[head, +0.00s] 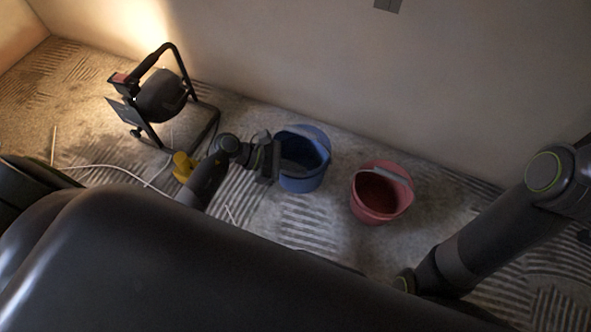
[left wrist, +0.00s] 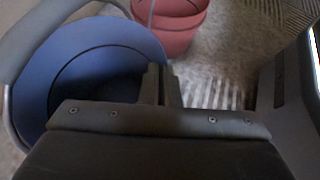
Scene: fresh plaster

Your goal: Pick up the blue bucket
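My left gripper (head: 272,160) is at the bucket's left rim. In the left wrist view the blue bucket (left wrist: 110,38) fills the upper left, and its open inside shows. There the two fingers of my left gripper (left wrist: 161,84) are close together, one on each side of the bucket's rim, so it looks shut on the rim. Whether the bucket's base touches the floor is unclear. My right arm comes in from the right; its gripper is hidden.
A red bucket (head: 372,206) stands just right of the blue one and also shows in the left wrist view (left wrist: 172,38). A work lamp (head: 160,97) on a black frame stands at the left, with a white cable (head: 112,166) on the dusty floor. The wall is close behind.

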